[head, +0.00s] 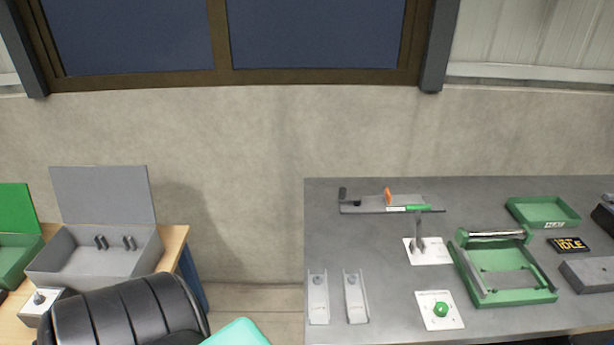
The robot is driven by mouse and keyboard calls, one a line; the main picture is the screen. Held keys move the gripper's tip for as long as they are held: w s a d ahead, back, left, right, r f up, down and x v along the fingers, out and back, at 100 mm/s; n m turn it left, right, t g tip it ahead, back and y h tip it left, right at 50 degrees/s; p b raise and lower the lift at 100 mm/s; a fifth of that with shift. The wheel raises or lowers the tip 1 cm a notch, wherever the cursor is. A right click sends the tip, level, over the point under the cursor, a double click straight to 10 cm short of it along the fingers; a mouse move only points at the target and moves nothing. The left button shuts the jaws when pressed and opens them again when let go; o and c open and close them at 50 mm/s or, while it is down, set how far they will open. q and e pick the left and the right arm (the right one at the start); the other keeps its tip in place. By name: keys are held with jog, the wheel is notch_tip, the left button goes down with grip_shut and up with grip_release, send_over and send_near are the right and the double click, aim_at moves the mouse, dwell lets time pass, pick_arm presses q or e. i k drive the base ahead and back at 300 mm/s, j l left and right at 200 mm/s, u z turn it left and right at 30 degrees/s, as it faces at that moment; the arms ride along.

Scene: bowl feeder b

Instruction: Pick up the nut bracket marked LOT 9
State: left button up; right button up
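Two narrow grey metal brackets lie side by side near the front left of the grey table: a left bracket (318,300) and a right bracket (355,300). Each has a round nut-like piece near its far end and small marks near its near end. The marks are too small to read, so I cannot tell which one, if either, says LOT 9. Neither of my grippers is in view.
The grey table (385,285) also holds a fixture with an orange handle (389,197), a green button (440,309), a green frame (550,291), a green tray (543,212) and an IDLE display (570,245). A grey open box (70,264) stands at left, behind a black ribbed shape (125,315).

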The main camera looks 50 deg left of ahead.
aim_at(357, 309)
jog(key=u, duration=1.1)
jog(key=k+j+z, duration=0.1)
jog(key=j+z, duration=0.3)
